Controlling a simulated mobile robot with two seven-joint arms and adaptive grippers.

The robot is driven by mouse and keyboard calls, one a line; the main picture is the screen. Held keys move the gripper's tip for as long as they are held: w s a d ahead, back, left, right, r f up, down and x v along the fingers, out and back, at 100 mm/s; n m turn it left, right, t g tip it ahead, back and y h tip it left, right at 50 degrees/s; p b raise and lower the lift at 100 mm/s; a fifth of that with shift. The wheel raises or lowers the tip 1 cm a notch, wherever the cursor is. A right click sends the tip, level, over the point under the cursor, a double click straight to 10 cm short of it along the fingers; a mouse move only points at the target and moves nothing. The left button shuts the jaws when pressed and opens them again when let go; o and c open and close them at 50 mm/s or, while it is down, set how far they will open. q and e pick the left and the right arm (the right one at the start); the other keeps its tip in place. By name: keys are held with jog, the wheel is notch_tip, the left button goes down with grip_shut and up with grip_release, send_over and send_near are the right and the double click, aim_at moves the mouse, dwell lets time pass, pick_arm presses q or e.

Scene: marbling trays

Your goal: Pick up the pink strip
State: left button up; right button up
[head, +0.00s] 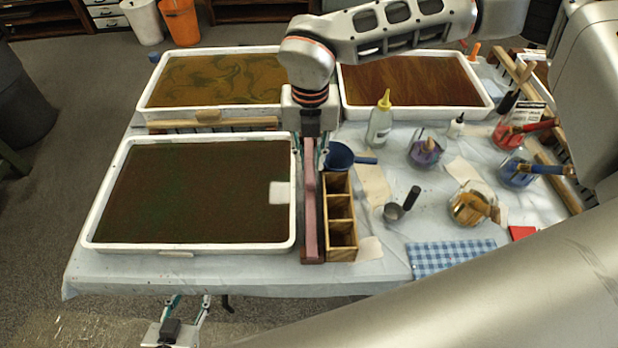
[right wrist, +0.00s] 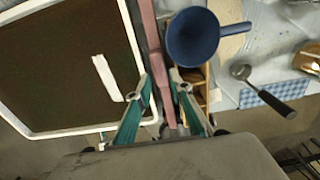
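The pink strip (head: 310,228) is long and narrow and lies between the front left tray and the wooden compartment box. It also shows in the right wrist view (right wrist: 152,40), running down between the fingers. My right gripper (head: 311,160) points down over the far part of the strip, with one finger on either side. In the right wrist view its teal fingers (right wrist: 160,82) stand apart; I cannot tell whether they touch the strip. My left gripper (head: 190,300) is open and empty, in front of the table's near edge.
The front left tray (head: 90,215) holds dark liquid and a white piece. The wooden box (head: 341,255) stands close beside the strip, with a blue ladle (head: 340,156) at its far end. Jars, a bottle (head: 380,125) and a checked cloth (head: 450,255) occupy the right side.

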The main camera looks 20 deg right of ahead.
aim_at(310, 170)
jog(key=shift+w+f, duration=0.1)
jog(key=shift+f, duration=2.65)
grip_shut()
jog(key=shift+r, duration=0.1)
